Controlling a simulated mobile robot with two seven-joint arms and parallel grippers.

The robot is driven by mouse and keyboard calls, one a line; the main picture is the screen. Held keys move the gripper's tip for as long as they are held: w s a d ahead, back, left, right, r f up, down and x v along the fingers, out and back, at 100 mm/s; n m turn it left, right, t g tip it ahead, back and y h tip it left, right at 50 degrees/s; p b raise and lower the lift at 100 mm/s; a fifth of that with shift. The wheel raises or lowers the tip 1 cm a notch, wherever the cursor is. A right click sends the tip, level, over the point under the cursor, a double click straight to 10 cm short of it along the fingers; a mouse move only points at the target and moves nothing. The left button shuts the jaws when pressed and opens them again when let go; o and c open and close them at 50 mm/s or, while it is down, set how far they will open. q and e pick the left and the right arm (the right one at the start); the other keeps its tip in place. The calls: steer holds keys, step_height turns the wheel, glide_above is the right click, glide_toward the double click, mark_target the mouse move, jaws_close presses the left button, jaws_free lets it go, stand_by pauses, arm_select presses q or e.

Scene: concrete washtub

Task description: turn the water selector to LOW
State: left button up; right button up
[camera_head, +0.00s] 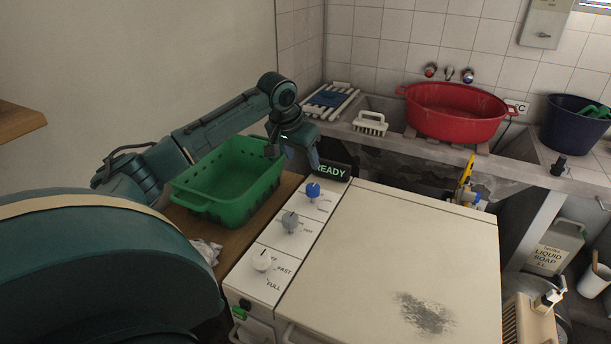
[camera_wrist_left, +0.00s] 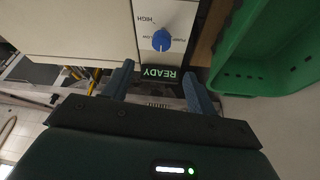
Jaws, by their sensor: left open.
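A blue knob (camera_head: 313,190) sits at the far end of the control strip on the white washer (camera_head: 390,260), just before the READY display (camera_head: 330,171). In the left wrist view the knob (camera_wrist_left: 162,40) has HIGH and LOW markings beside it, so it appears to be the water selector. Which marking it points at is unclear. My left gripper (camera_head: 294,158) is open and empty above the far end of the strip. In the left wrist view its fingers (camera_wrist_left: 159,78) stand apart, either side of the READY display (camera_wrist_left: 160,73), with the knob beyond them.
A grey knob (camera_head: 290,222) and a white knob (camera_head: 262,260) sit nearer on the strip. A green basket (camera_head: 232,180) stands close on the left, under my left arm. A red basin (camera_head: 454,110) and a scrub brush (camera_head: 370,123) stand on the concrete washtub behind.

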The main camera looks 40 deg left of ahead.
mark_target(313, 187)
arm_select(q)
steer(key=x, duration=1.3)
steer(key=shift+w+a, duration=0.15)
steer(key=shift+c, duration=0.4)
steer(key=c, duration=0.9)
